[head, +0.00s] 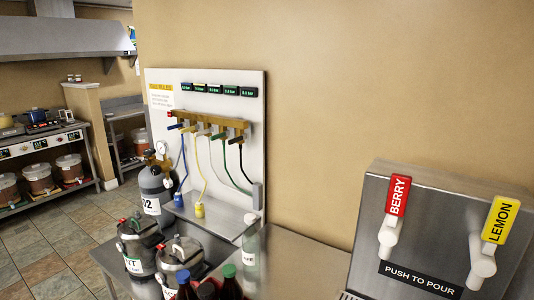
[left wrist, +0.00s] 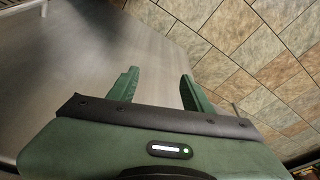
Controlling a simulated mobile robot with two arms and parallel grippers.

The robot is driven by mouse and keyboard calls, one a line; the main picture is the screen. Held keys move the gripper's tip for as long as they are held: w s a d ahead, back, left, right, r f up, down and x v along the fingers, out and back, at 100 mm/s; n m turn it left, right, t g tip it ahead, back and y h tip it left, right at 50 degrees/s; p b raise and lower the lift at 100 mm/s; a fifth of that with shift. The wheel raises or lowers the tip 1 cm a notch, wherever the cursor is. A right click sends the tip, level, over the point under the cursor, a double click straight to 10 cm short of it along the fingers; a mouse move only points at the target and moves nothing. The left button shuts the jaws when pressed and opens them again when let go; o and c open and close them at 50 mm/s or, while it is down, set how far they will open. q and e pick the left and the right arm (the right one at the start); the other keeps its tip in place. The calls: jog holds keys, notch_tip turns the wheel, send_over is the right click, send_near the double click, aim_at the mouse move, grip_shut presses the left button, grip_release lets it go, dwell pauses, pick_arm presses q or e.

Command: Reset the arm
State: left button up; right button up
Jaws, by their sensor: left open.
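My left gripper (left wrist: 158,92) shows in the left wrist view. Its two green fingers are apart and nothing is between them. Beyond it are a grey metal surface (left wrist: 100,50) on the left and the tiled floor (left wrist: 250,50) on the right. Neither arm shows in the head view, and my right gripper is not in either view.
In the head view a drink dispenser (head: 425,225) with BERRY (head: 397,195) and LEMON (head: 500,218) taps stands at right. A gas cylinder (head: 152,190), metal kegs (head: 138,245) and bottles (head: 230,285) stand by a white panel (head: 215,120) with hoses. Floor (head: 50,245) is open at left.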

pick_arm(q)
notch_tip(320, 180, down, 12)
jog(key=s, duration=0.2)
jog(key=s+a+f+g, duration=0.2)
jog(key=s+a+f, duration=0.1)
jog(key=s+f, duration=1.4)
jog(key=shift+s+f, duration=0.2)
jog(key=shift+f, duration=0.5)
